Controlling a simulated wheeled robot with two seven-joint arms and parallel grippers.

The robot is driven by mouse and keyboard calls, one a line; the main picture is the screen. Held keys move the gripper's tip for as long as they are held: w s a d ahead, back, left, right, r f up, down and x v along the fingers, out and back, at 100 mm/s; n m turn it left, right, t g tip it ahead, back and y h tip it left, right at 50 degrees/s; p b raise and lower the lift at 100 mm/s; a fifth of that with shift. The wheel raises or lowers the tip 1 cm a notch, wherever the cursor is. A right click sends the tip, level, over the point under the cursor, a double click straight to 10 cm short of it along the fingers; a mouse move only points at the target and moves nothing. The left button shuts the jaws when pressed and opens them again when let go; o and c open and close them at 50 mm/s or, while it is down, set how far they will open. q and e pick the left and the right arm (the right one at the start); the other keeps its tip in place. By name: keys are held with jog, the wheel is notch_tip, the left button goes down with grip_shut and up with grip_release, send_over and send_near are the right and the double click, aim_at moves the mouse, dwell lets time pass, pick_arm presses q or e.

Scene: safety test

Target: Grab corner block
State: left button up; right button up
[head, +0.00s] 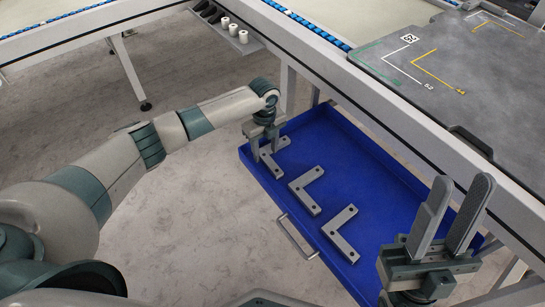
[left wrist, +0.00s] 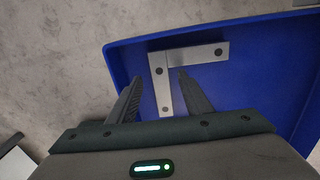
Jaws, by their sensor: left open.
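Three grey L-shaped corner blocks lie in a row in a blue tray (head: 372,170): one at the far left end (head: 279,169), one in the middle (head: 304,191), one nearer the front (head: 341,236). My left gripper (head: 265,154) points down over the far-left block, its fingers apart. In the left wrist view, one leg of that block (left wrist: 190,56) lies between the open fingers (left wrist: 159,77); I cannot tell whether they touch it. My right gripper (head: 462,185) points up at the lower right, fingers apart and empty, hiding part of the tray's near right end.
The tray has a handle (head: 296,237) on its front side. A grey board (head: 440,65) with white, yellow and green corner marks lies on the bench behind it. Small white cylinders (head: 233,29) stand on a ledge at the back. The tray's right half is bare.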

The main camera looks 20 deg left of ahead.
pick_arm(q)
notch_tip(320, 180, down, 2)
jog(key=shift+f, duration=0.1)
dwell(0.4)
grip_shut()
